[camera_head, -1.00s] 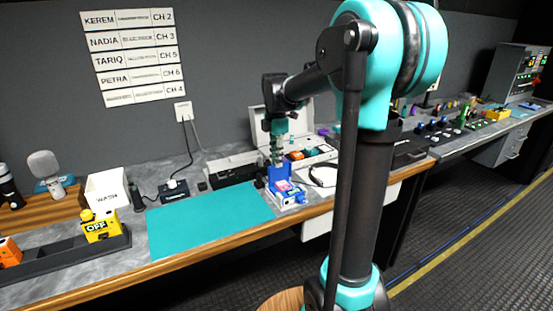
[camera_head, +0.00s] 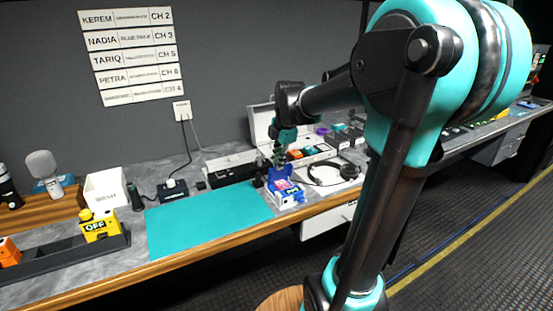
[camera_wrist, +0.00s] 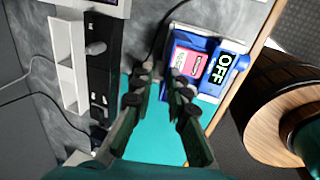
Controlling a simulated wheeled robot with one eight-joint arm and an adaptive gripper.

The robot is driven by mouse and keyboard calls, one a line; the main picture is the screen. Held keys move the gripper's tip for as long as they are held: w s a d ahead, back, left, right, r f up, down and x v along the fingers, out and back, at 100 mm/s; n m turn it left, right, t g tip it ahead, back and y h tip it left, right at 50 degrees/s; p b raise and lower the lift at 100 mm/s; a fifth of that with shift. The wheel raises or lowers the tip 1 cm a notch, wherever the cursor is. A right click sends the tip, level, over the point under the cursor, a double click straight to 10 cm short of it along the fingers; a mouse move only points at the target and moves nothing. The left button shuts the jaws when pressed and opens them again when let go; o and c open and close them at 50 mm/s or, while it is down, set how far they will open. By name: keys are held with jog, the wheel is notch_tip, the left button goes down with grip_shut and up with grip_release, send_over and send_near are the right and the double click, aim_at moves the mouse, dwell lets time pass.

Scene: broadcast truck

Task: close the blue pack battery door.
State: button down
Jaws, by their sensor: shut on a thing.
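The blue pack (camera_head: 290,197) sits on the counter at the mat's right end. A pink and white face shows on top, and a raised blue part, apparently its battery door (camera_head: 278,175), stands at its back left. In the wrist view the blue pack (camera_wrist: 194,82) lies upper right, with a pink block and an OFF label. My gripper (camera_head: 276,160) is at the raised blue part in the head view. In the wrist view my gripper (camera_wrist: 158,74) has its right fingertip over the pack's left edge. Its fingers hold something, but what lies between them is unclear.
A teal mat (camera_head: 205,220) lies left of the pack. Headphones (camera_head: 335,172) lie close on its right, and an open white case (camera_head: 262,125) stands behind. A black device (camera_head: 232,172) is behind the mat. The wooden counter edge is in front.

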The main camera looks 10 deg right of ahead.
aim_at(288, 190)
jog(key=s+t, duration=0.2)
jog(key=d+f+t+y, duration=0.1)
jog(key=shift+s+t, duration=0.3)
jog(key=shift+s, duration=0.1)
jog(key=shift+s+d+f+t+y, duration=0.1)
jog(key=shift+s+f+t+y, duration=0.2)
jog(key=shift+t, duration=0.25)
jog(key=shift+s+d+f+t+y, duration=0.1)
jog(key=shift+s+f+t, duration=0.1)
jog(key=shift+s+t, duration=0.3)
jog(key=shift+s+d+f, duration=0.15)
jog(key=shift+s+f, duration=0.25)
jog(key=shift+f, duration=0.15)
jog(key=shift+s+d+f, duration=0.1)
jog(key=shift+s+f, duration=0.25)
jog(key=shift+f, duration=0.3)
jog(key=c, duration=1.5)
grip_release()
jog(key=shift+c, duration=0.2)
